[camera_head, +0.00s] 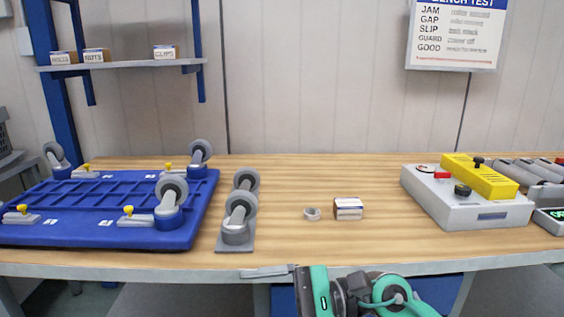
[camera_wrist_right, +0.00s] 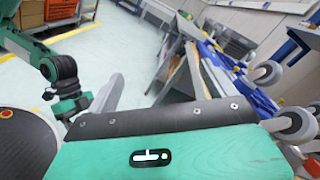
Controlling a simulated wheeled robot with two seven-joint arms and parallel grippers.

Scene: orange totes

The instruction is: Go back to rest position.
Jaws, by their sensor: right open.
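My right arm comes in at the bottom of the head view. Its green and dark wrist shows there, and my right gripper (camera_head: 268,271) points left at the front edge of the workbench (camera_head: 330,262). It is open and holds nothing that I can see. The right wrist view is filled at the bottom by my own green and dark housing, with floor beyond. A green and black link of mine shows at its left.
A blue wheeled platform (camera_head: 110,205) lies casters-up on the bench's left. A caster plate (camera_head: 236,247), a grey ring (camera_head: 312,214) and a small box (camera_head: 348,209) stand mid-bench. A grey and yellow test unit (camera_head: 470,210) stands right. A shelf (camera_head: 125,65) hangs upper left.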

